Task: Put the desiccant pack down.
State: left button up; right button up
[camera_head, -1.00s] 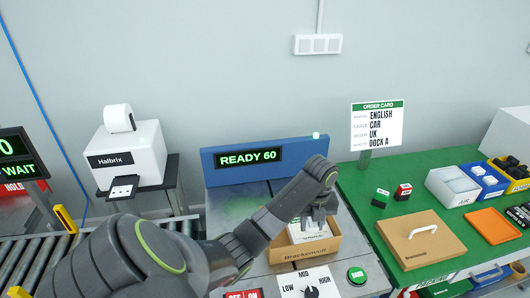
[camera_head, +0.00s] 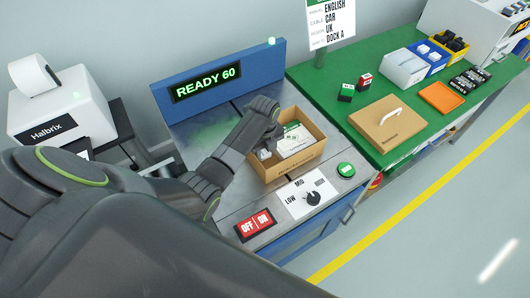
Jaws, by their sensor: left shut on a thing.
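My left gripper (camera_head: 268,145) reaches down over the left side of an open brown carton (camera_head: 290,171). It is shut on a small white thing, the desiccant pack (camera_head: 264,154), which is mostly hidden by the fingers. The pack is at the carton's left inner side; I cannot tell whether it touches anything below. A white packet with a green top (camera_head: 296,140) lies in the carton to the right of the gripper. My right gripper is not in view.
The carton stands on a metal station with a READY 60 display (camera_head: 208,82), a red OFF/ON switch (camera_head: 255,224), a dial (camera_head: 312,198) and a green button (camera_head: 346,170).

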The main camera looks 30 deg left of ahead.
aim_at(265, 153)
pick_arm(q)
jog(key=shift+f, duration=1.4)
jog(key=o, duration=0.7)
jog(key=shift+c, duration=0.2)
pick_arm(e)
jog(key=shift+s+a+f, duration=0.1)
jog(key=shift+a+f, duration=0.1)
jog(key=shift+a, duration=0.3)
pick_arm(q)
notch_tip(265, 153, up, 13)
jog(key=b, duration=0.1)
jog(key=shift+r, duration=0.15)
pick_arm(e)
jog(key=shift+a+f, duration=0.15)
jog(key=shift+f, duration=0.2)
